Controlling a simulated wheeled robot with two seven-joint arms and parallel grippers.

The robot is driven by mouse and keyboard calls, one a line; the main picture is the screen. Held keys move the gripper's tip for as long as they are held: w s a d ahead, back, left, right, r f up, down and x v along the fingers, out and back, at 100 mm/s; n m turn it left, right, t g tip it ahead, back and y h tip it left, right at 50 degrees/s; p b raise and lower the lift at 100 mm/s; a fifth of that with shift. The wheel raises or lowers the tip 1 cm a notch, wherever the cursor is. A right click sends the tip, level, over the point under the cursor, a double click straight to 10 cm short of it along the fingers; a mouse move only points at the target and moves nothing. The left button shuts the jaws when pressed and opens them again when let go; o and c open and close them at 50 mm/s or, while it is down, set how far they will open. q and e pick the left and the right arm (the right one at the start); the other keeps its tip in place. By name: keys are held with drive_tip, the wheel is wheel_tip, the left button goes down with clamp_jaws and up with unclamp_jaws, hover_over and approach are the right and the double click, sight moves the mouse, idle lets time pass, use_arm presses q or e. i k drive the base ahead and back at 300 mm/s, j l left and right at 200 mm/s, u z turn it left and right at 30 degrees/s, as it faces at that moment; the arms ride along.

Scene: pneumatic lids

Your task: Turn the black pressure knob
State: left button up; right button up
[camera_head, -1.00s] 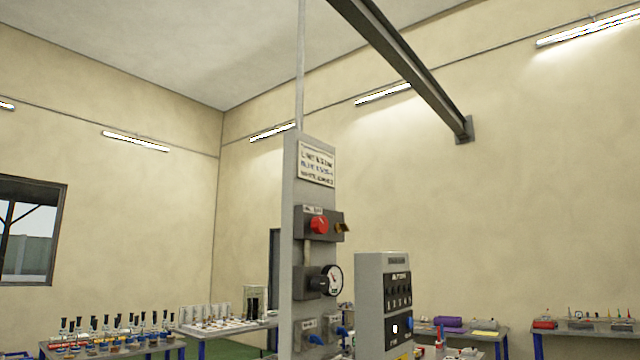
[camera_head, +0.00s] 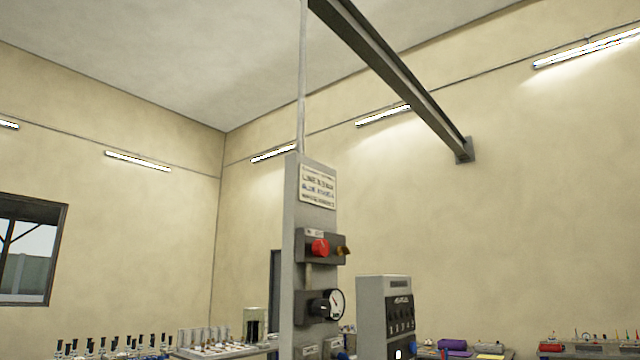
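A tall grey panel (camera_head: 298,215) stands near the middle of the head view. The black pressure knob (camera_head: 318,308) sits on a dark block low on its front, just left of a round white gauge (camera_head: 336,304). A red knob (camera_head: 320,248) with a brass fitting (camera_head: 343,251) is on another block above it. A printed sign (camera_head: 317,187) is at the top. The knob's angle is too small to read. Neither of my grippers is in view.
A grey control box (camera_head: 371,310) with a dark switch face stands right of the panel. Tables with bottles (camera_head: 110,347) at left and a purple roll (camera_head: 452,345) at right line the bottom edge. A steel beam (camera_head: 395,80) runs overhead.

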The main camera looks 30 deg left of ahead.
sight(321, 307)
drive_tip(key=i+l+u, duration=0.1)
drive_tip(key=i+u, duration=0.15)
drive_tip(key=u, duration=0.2)
drive_tip(key=i+l+u, duration=0.15)
drive_tip(key=u, duration=0.3)
drive_tip(key=i+l+u, duration=0.25)
drive_tip(key=u, duration=0.2)
